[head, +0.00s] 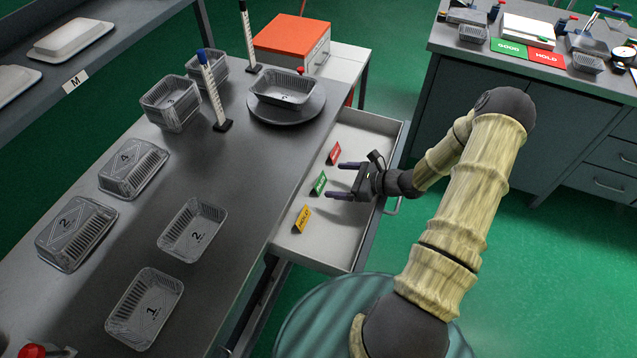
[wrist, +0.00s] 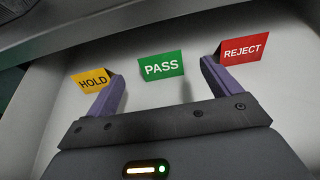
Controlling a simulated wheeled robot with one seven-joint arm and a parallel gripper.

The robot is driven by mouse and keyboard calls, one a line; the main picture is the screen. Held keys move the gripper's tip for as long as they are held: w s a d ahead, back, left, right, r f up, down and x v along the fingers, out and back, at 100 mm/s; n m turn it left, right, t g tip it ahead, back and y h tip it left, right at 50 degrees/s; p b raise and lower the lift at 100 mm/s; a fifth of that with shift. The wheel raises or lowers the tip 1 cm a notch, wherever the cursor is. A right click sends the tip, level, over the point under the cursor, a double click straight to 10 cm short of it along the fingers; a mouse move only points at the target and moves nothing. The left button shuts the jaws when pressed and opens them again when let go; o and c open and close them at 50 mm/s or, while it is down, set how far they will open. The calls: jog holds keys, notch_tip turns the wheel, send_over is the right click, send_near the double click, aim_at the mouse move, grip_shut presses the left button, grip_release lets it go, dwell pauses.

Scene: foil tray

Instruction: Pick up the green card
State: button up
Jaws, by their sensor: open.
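The green card (head: 319,183) stands in the open white drawer, between a yellow card and a red card. In the wrist view the green card (wrist: 161,66) reads PASS and sits ahead of my gripper, centred between its fingers. My gripper (head: 333,181) is open and empty over the drawer, to the right of the green card in the head view. Its two purple fingers also show in the wrist view (wrist: 162,75), apart from the green card.
The yellow HOLD card (wrist: 93,81) and red REJECT card (wrist: 243,50) stand close to the fingertips, one each side. The drawer (head: 345,235) has raised walls. The grey bench (head: 225,165) with foil trays lies to the left.

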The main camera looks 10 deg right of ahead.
aim_at(320, 179)
jog(key=x, duration=0.2)
jog(key=shift+w+a, duration=0.15)
jog(key=shift+a, duration=0.25)
jog(key=shift+d, duration=0.25)
jog(key=x, duration=0.5)
jog(key=shift+a+r, duration=0.1)
jog(key=shift+c, duration=0.4)
jog(key=c, duration=1)
